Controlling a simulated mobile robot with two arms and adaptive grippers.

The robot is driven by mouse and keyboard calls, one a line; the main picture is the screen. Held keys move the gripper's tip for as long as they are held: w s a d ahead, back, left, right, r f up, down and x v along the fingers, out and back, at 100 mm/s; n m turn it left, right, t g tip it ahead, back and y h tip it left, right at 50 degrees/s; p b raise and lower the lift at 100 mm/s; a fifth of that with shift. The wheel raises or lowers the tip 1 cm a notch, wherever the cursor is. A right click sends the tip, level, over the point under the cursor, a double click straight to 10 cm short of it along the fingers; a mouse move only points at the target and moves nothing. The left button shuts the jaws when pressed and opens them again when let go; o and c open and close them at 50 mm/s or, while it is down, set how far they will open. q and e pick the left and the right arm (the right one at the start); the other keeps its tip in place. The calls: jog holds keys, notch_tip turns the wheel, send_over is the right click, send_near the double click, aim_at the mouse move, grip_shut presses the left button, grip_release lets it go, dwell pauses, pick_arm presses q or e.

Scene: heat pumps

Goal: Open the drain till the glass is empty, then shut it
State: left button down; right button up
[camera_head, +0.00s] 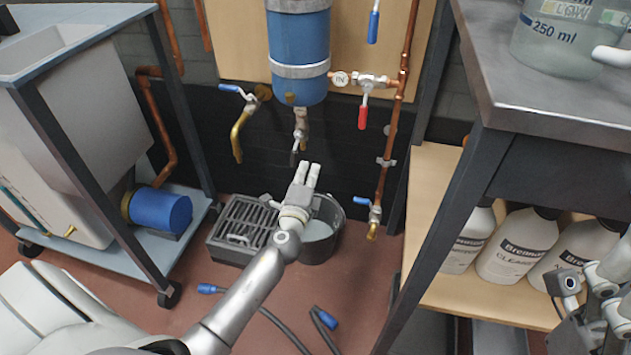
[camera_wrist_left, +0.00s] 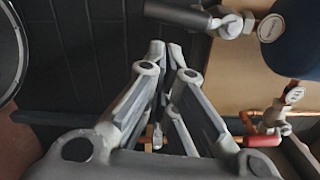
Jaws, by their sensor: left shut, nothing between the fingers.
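The blue vessel (camera_head: 299,50) hangs on the wall board. Below it is a drain valve (camera_head: 301,118) with a dark lever (camera_head: 294,156) pointing down. In the left wrist view the valve (camera_wrist_left: 232,24) and its dark lever (camera_wrist_left: 178,14) are at the top. My left gripper (camera_head: 310,166) is just below and right of the lever, shut and empty; its fingers show in the wrist view (camera_wrist_left: 168,55). A black bucket (camera_head: 338,213) with pale liquid stands beneath, partly hidden by my gripper. No sight glass level is readable. My right gripper (camera_head: 575,310) is at the lower right, its fingers unclear.
A floor drain grate (camera_head: 243,222) lies left of the bucket. Red-handled (camera_head: 363,115) and blue-handled (camera_head: 361,200) valves sit on copper pipe to the right. A brass tap (camera_head: 238,135) is on the left. White bottles (camera_head: 505,245) stand on the right shelf. Hoses (camera_head: 280,330) lie on the floor.

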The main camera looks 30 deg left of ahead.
pick_arm(q)
jog(key=shift+a, duration=0.5)
jog(key=shift+a+m, duration=0.2)
jog(key=shift+m, duration=0.1)
jog(key=shift+s, duration=0.1)
